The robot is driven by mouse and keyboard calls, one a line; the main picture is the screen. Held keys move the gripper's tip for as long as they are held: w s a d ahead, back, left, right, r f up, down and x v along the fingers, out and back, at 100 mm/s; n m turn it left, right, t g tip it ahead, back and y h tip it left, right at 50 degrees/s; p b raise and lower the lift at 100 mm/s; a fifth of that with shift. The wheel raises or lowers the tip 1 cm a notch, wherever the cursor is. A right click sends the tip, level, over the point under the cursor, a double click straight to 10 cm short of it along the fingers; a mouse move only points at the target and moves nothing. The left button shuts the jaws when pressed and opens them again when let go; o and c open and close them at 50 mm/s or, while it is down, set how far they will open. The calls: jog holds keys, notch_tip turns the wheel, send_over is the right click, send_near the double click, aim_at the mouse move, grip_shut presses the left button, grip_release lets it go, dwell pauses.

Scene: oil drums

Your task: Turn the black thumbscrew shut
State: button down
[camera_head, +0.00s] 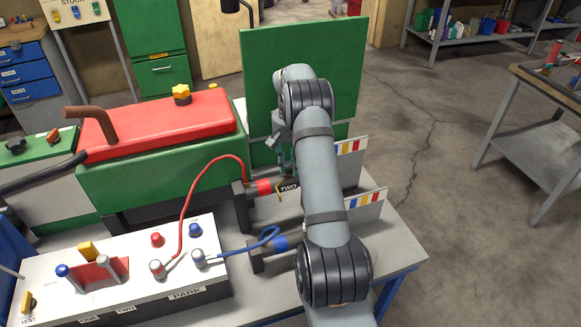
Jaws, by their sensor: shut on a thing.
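My gripper (283,152) shows only in part, to the left of my arm and in front of the tall green panel. A thin yellow wire hangs just below the fingers.
A red lead (192,195) and a blue lead (243,246) run from the white switch box (120,278).

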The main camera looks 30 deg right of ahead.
jog(key=shift+w+r+m, duration=0.1)
jog(key=shift+m, duration=1)
jog(key=c, duration=1.4)
grip_release()
jog(key=shift+c, duration=0.2)
notch_tip(320, 180, up, 12)
notch_tip(320, 180, down, 12)
jog(key=shift+f, duration=0.1)
